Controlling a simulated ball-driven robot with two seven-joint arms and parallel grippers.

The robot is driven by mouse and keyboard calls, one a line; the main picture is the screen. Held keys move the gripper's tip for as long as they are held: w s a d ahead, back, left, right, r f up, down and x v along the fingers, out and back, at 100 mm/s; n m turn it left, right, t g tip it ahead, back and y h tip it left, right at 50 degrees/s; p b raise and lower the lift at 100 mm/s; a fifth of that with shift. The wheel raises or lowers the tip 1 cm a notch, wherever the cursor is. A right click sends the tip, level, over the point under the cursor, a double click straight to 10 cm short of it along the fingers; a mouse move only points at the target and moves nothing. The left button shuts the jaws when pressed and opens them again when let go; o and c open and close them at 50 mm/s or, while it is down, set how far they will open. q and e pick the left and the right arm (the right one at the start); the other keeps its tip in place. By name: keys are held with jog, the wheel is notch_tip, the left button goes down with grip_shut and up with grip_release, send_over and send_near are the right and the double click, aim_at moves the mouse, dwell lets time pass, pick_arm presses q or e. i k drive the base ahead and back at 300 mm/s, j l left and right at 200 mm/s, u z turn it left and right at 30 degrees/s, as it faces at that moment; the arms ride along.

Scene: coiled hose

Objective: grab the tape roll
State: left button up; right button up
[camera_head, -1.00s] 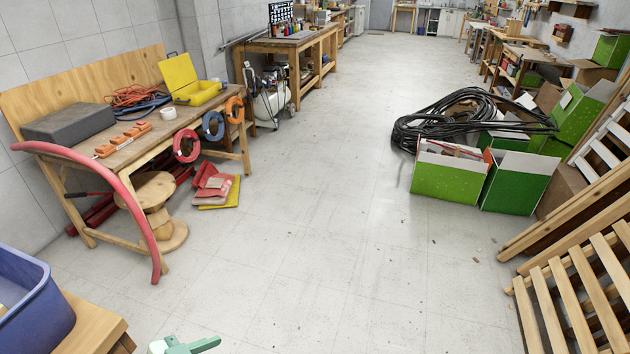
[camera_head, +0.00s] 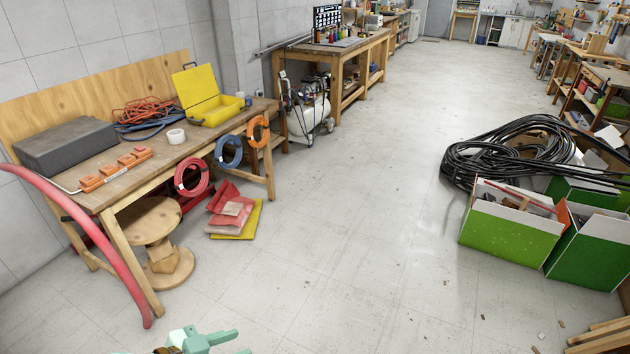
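A white tape roll (camera_head: 176,136) sits on the wooden workbench (camera_head: 133,178) at the left, near its front edge. It is in front of the open yellow case (camera_head: 203,102) and to the right of the orange power strip (camera_head: 116,168). My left gripper (camera_head: 222,340) shows as pale green parts at the bottom edge of the head view, well short of the bench. The frame cuts it off, and its finger opening cannot be made out. My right gripper is outside the view.
A grey case (camera_head: 66,146) and coiled cables (camera_head: 143,115) share the bench. A red hose (camera_head: 95,232) hangs from its left end. A wooden stool (camera_head: 150,222) stands under it. Green boxes (camera_head: 508,228) and a black hose coil (camera_head: 510,150) lie at the right. The middle floor is clear.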

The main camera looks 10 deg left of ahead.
aim_at(176, 136)
jog(key=i+j+u, duration=0.25)
jog(key=i+u, duration=0.2)
jog(key=i, duration=0.75)
jog(key=i+l+u, duration=0.2)
jog(key=i+u, duration=0.3)
jog(key=i, duration=0.7)
jog(key=i+l+u, duration=0.1)
jog(key=i+u, duration=0.15)
jog(key=i, duration=0.2)
jog(key=i+l+u, duration=0.25)
jog(key=i, duration=0.25)
jog(key=i+l+u, duration=0.2)
jog(key=i, duration=0.25)
jog(key=i+l+u, duration=0.25)
jog(key=i+l, duration=0.05)
jog(key=i, duration=0.1)
